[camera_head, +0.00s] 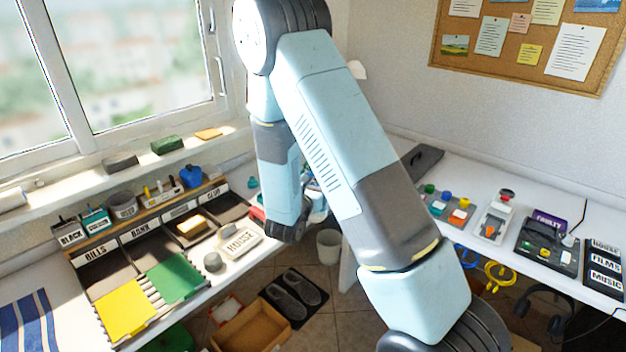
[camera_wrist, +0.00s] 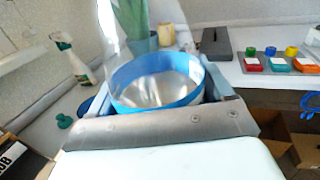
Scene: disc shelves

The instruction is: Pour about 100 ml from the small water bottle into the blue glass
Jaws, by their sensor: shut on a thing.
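In the wrist view a round, clear vessel with a blue rim or band (camera_wrist: 155,85) sits between the jaws of my gripper (camera_wrist: 165,100), which is shut on it. I cannot tell for sure whether this is the small water bottle or the blue glass. A tall clear shape (camera_wrist: 113,22) rises just behind it, with a green thing (camera_wrist: 135,15) behind that. No water level or stream can be made out. In the head view my arm hides most of this spot, and the gripper and the held thing are not clearly visible there.
A white spray bottle (camera_wrist: 72,60) stands left of the gripper in the wrist view, a beige cup (camera_wrist: 166,36) and a dark block (camera_wrist: 215,43) behind. Labelled trays (camera_head: 135,250) fill the left desk. Coloured pieces (camera_head: 445,203) and devices (camera_head: 545,245) occupy the right desk.

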